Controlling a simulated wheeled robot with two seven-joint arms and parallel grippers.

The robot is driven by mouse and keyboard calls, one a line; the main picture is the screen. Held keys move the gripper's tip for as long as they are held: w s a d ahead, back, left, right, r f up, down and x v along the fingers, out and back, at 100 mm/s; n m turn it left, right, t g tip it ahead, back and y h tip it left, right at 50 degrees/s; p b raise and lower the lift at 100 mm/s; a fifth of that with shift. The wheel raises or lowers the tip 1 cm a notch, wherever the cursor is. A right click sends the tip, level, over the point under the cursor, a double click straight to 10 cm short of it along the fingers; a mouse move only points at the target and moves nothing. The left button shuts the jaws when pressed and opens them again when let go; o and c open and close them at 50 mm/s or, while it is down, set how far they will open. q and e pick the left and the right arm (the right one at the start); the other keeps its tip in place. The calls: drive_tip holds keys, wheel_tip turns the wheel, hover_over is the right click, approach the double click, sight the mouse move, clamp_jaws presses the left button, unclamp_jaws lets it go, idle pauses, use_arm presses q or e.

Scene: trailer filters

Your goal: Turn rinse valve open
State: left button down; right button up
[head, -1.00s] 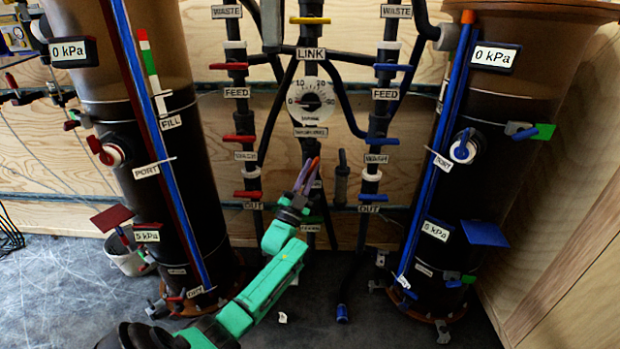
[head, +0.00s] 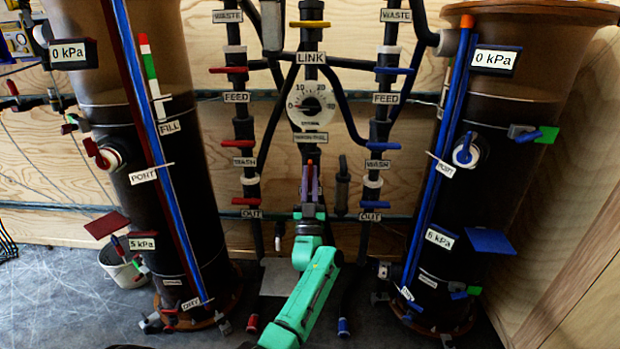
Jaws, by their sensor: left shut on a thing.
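My left gripper (head: 310,180) is at the lower middle of the head view, in front of the central pipe and below the round gauge. Its purple fingers point up and are shut on a narrow red handle (head: 310,163). The handle stands upright, roughly in line with the pipe. A small label (head: 310,137) sits just above it, too blurred to read, so I cannot confirm from it that this is the rinse valve. The gripper and wrist hide the lower part of the handle and the pipe behind. My right gripper is not in view.
Pipes with red handles (head: 238,143) stand left of the gripper, and pipes with blue handles (head: 385,147) stand right. The round gauge (head: 311,104) is above. A large dark tank (head: 190,220) flanks the left, another (head: 480,190) the right. A white bucket (head: 126,270) is on the floor.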

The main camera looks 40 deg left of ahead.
use_arm(q)
drive_tip(key=shift+f, duration=0.1)
drive_tip(key=c, duration=0.9)
unclamp_jaws()
drive_tip(key=v, duration=1.4)
drive_tip(key=shift+s+d+f+p, duration=0.15)
drive_tip(key=shift+d+f+p, duration=0.05)
drive_tip(key=shift+p, duration=0.2)
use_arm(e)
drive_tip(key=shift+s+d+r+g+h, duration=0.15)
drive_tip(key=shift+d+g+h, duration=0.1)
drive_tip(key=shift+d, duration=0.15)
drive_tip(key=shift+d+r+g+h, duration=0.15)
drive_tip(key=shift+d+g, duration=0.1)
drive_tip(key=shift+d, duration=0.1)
